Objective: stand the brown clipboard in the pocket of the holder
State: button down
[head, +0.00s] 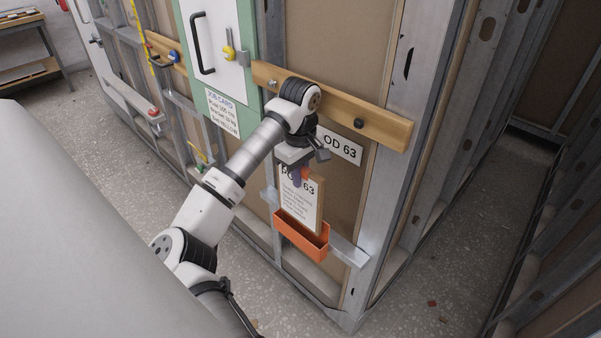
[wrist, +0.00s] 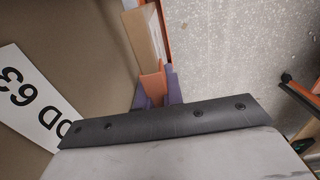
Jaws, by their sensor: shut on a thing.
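The brown clipboard (head: 322,205) carries a white printed sheet and hangs upright below my gripper (head: 300,176) in the head view. My gripper is shut on its top end. In the wrist view the clipboard's brown edge (wrist: 146,42) runs away from my purple fingers (wrist: 155,94), with an orange piece between them. The orange holder (head: 303,242) is a trough on a metal rail low on the wall. The clipboard's lower end is at the holder's opening and looks to be behind its front wall; how deep it sits cannot be told.
A wooden rail (head: 375,125) with a dark knob crosses the wall above, over a white "OD 63" sign (head: 340,146). A green-framed panel (head: 247,40) with a black handle is to the left. The speckled floor (head: 430,280) at right is mostly clear.

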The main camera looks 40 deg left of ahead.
notch_tip(320, 180, down, 6)
jog(key=b, duration=0.6)
jog(key=shift+f, duration=0.25)
jog(key=c, duration=1.5)
grip_release()
jog(key=shift+o, duration=0.2)
notch_tip(320, 180, up, 8)
jog(key=shift+f+b, duration=0.25)
jog(key=shift+b, duration=0.15)
